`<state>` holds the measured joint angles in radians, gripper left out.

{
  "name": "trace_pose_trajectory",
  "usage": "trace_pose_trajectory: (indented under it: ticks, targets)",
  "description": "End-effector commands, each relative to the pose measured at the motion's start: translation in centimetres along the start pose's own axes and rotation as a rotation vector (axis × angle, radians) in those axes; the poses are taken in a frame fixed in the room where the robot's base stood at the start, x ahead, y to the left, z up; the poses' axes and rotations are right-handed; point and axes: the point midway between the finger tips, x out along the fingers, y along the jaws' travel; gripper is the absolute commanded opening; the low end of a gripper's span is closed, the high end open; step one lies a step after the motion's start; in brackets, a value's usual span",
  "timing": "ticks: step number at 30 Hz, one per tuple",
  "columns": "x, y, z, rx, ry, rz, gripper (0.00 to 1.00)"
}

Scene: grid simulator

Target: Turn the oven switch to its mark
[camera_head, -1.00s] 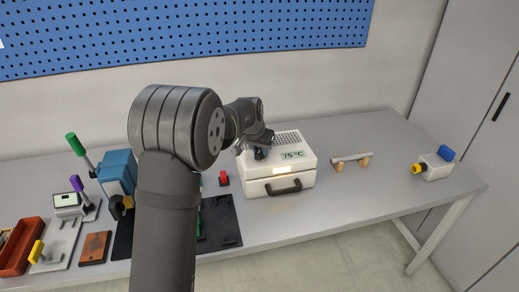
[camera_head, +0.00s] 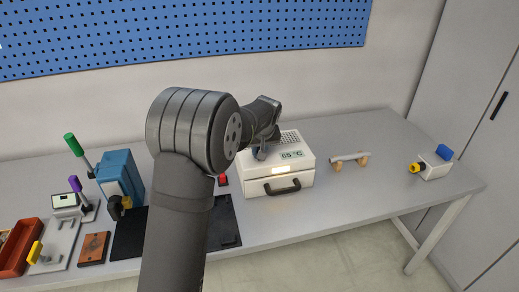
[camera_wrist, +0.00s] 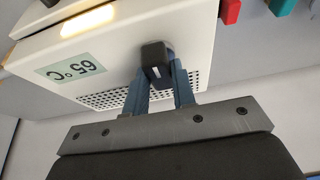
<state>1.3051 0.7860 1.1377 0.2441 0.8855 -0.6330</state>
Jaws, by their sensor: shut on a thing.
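The oven (camera_head: 254,187) is a white box with a dark front handle (camera_head: 283,187) and a lit strip above it. Its display (camera_head: 291,154) reads 65 °C; it shows upside down in the wrist view (camera_wrist: 72,70). The oven switch (camera_wrist: 155,57) is a black knob with a short white line, on the oven's top beside the vent holes. My gripper (camera_wrist: 158,76) is shut on this switch, with one blue-grey finger on each side. In the head view my wrist hides most of the switch. I cannot make out the target mark.
A red block (camera_head: 223,180) stands just left of the oven. A bar on wooden supports (camera_head: 349,160) and a white box with a yellow knob (camera_head: 435,165) are to the right. A blue machine (camera_head: 120,177) with levers stands left. The table front right of the oven is clear.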

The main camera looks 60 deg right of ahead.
Motion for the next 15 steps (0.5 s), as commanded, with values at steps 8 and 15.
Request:
trace_pose_trajectory:
  ticks: [8,15]
  targets:
    - [-0.05,0.01,-0.02,-0.011,0.0,-0.004,0.01]
    - [-0.05,0.02,-0.01,-0.01,0.0,-0.004,0.33]
